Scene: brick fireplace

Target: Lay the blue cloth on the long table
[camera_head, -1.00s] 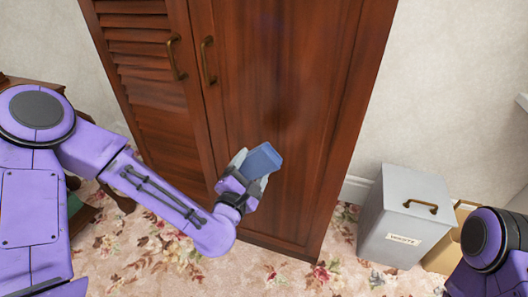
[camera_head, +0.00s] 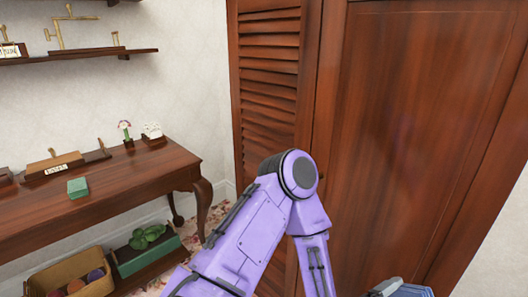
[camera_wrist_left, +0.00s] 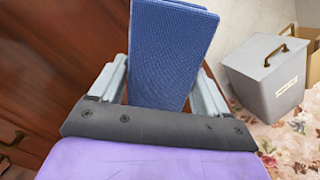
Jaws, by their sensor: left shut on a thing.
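The blue cloth (camera_wrist_left: 170,45) is a folded, textured block in the left wrist view. My left gripper (camera_wrist_left: 162,88) is shut on it, with one finger on each side. In the head view only a bit of the cloth (camera_head: 412,291) shows at the bottom edge, in front of the wardrobe. The long table (camera_head: 125,190) is dark wood and stands against the wall at the left, away from my left gripper. My right gripper is not in view.
On the table are a small green block (camera_head: 77,187), a wooden stand with a label (camera_head: 55,166) and a flower pot (camera_head: 126,134). A wardrobe (camera_head: 400,130) stands close ahead. Below the table are a basket (camera_head: 72,278) and a green box (camera_head: 147,252). The table's front right top is bare.

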